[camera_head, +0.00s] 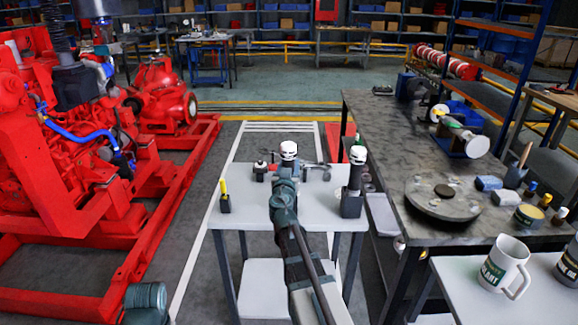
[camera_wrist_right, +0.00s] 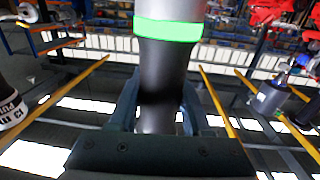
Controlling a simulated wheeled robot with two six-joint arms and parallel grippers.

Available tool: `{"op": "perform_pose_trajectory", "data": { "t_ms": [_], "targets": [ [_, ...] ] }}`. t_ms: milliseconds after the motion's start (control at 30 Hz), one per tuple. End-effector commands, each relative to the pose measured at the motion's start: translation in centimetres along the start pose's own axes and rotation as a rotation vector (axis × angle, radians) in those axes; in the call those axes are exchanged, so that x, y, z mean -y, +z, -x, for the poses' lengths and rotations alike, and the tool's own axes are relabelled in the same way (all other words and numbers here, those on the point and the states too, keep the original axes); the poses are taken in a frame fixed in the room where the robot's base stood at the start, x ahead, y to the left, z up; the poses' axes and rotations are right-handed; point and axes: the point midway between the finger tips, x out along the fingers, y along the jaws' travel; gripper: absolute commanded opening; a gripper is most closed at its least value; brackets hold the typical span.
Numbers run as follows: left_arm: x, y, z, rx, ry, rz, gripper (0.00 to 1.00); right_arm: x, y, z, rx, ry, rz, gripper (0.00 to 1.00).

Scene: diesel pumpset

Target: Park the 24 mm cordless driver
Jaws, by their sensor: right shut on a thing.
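In the head view my right arm reaches over the small white table. Its gripper (camera_head: 286,172) is shut on a cordless driver (camera_head: 289,150) with a white top. In the right wrist view the driver's black grip (camera_wrist_right: 162,75) stands between the fingers, with a bright green band and grey body above. Its lower end is hidden, so I cannot tell whether it touches the table. A similar white-topped driver (camera_head: 357,155) stands upright in a dark holder (camera_head: 351,204) at the table's right side. I cannot read a size on either. My left gripper is out of view.
A yellow-topped stick stands in a small dark block (camera_head: 225,204) at the white table's left (camera_head: 245,212). Small dark parts (camera_head: 260,171) lie at its back. A dark workbench (camera_head: 395,130) with a round plate (camera_head: 443,196) is to the right, the red pumpset (camera_head: 65,150) to the left.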

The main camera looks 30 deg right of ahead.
Motion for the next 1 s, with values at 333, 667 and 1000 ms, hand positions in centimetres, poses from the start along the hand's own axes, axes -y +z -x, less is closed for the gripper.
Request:
{"op": "perform_pose_trajectory", "data": {
  "t_ms": [333,667,1000],
  "targets": [
    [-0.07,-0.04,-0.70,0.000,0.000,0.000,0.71,0.00,0.70,0.00,0.000,0.000,0.001,0.00],
    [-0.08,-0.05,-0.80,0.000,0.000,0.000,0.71,-0.01,0.80,0.00,0.000,0.000,0.000,0.84],
    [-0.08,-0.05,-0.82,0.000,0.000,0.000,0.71,-0.01,0.83,0.11,0.000,0.000,0.000,0.84]
  ]
}}
